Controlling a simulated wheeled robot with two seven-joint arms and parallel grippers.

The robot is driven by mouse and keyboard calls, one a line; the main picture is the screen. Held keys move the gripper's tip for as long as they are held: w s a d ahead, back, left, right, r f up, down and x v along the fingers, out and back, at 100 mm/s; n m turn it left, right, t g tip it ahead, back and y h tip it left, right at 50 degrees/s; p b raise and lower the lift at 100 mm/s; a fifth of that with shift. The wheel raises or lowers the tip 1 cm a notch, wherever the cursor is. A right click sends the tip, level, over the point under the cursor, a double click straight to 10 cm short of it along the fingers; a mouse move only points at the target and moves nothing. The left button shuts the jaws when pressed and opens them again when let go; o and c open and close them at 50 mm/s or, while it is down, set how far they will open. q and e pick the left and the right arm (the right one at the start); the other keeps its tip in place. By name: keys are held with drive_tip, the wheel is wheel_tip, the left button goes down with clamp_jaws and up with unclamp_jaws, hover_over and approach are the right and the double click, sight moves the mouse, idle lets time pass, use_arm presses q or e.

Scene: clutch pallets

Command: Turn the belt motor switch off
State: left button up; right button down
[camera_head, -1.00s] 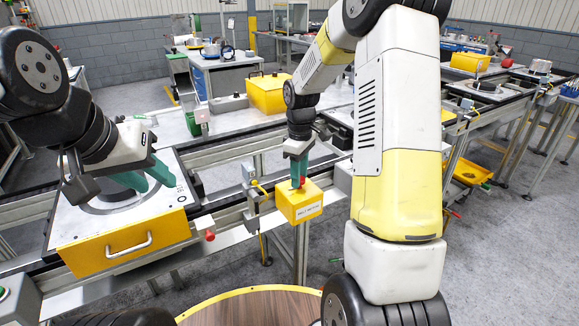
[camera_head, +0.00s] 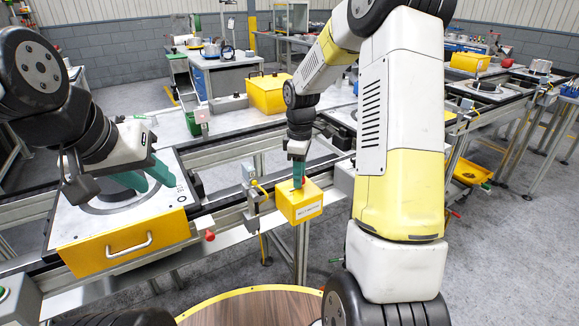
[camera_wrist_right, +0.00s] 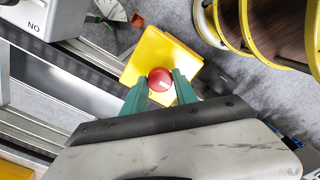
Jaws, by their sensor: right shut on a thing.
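The belt motor switch is a yellow box (camera_head: 299,208) with a white label on its front, mounted at the near side of the conveyor. Its red round knob (camera_wrist_right: 160,79) shows on top in the right wrist view. My right gripper (camera_head: 299,172) points down over the box, and its green fingers are shut on the red knob. In the right wrist view the fingertips (camera_wrist_right: 160,82) sit on either side of the knob. My left gripper (camera_head: 143,178) has its green fingers apart and empty over the pallet (camera_head: 170,212) with the yellow front.
The conveyor rail (camera_head: 235,194) runs beneath both arms. A small grey sensor box (camera_head: 249,172) stands left of the switch box. A red knob (camera_head: 210,235) sticks out beside the pallet. A yellow bin (camera_head: 268,94) stands on the table behind.

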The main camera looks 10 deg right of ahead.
drive_tip(key=c, duration=1)
unclamp_jaws()
drive_tip(key=shift+o, duration=0.2)
drive_tip(key=shift+r, duration=3.95)
